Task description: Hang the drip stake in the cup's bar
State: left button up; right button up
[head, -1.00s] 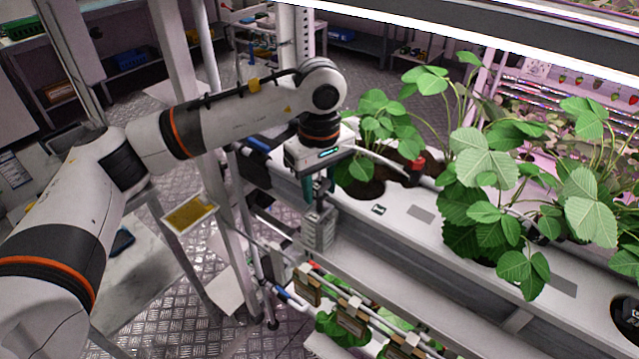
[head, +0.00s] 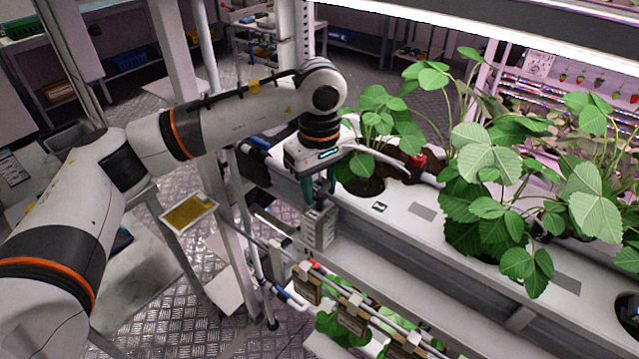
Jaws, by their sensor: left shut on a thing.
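My left gripper (head: 319,196) points down at the near edge of the white planting gutter (head: 400,217), at its left end. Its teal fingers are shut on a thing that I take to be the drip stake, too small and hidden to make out. A grey box-like cup (head: 319,226) is fixed at the gutter's side, right below the fingertips. Its bar cannot be made out, and I cannot tell whether the stake touches it. My right gripper is not in view.
Leafy strawberry plants (head: 485,150) stand in the gutter's holes. A yellow plate (head: 189,213) stands at left. Open metal floor lies left of the rack.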

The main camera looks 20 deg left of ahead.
pick_arm(q)
jog(key=shift+f+b, duration=1.2)
jog(key=shift+f, duration=0.3)
jog(key=o, duration=1.4)
jog(key=shift+s+r, duration=0.1)
jog(key=shift+a, duration=0.15)
jog(key=shift+r, duration=0.2)
jog(key=shift+w+r+p, duration=0.25)
jog(key=shift+r+p, duration=0.1)
jog(key=shift+r, duration=0.35)
jog(key=shift+d+r, duration=0.3)
jog(key=shift+r, duration=0.1)
jog(key=shift+s+a+r+p, duration=0.15)
jog(key=shift+r+p, duration=0.85)
jog(key=shift+r, duration=0.7)
